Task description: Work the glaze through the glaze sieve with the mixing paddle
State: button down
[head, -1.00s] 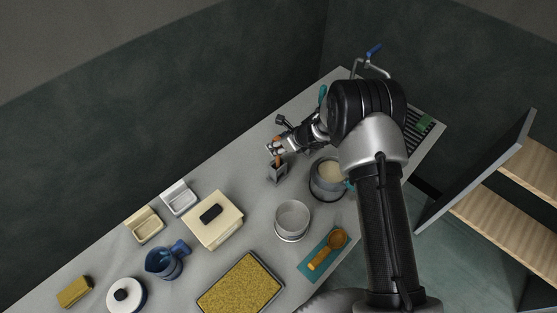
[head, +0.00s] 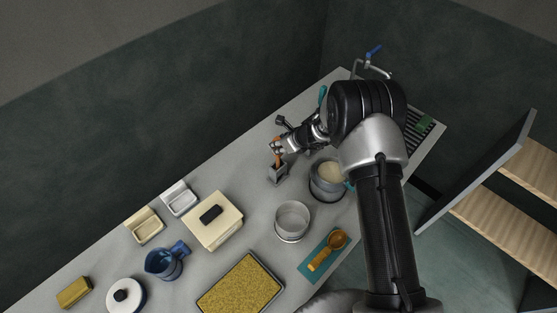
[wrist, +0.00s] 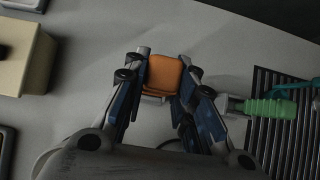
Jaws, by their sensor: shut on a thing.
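My gripper (head: 277,148) is at the back of the bench, shut on the orange handle of the mixing paddle (head: 277,160). The handle's orange end (wrist: 163,76) shows between the fingers in the wrist view. The paddle stands in a small grey holder (head: 278,175), which hides its lower part. A round grey vessel with a pale mesh-like floor, which looks like the glaze sieve (head: 292,234), stands on the bench in front of the holder. A grey bucket (head: 327,193) with cream glaze (head: 330,172) is to the right of the holder.
An orange scoop (head: 327,250) lies on a teal mat at the front edge. A cream lidded box (head: 213,237), a blue jug (head: 163,264) and a yellow-filled tray (head: 240,288) stand to the left. A tap (head: 372,62) and drain grate (head: 420,127) are at the far end.

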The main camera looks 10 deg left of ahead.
aim_at(276, 138)
jog(key=shift+r, duration=0.15)
jog(key=shift+r+p, duration=0.55)
jog(key=shift+r, duration=0.35)
dwell(0.6)
jog(key=shift+r+p, duration=0.35)
jog(key=shift+r, duration=0.7)
dwell(0.4)
jog(key=shift+r+p, duration=0.45)
jog(key=shift+r, duration=0.55)
jog(key=shift+r, duration=0.1)
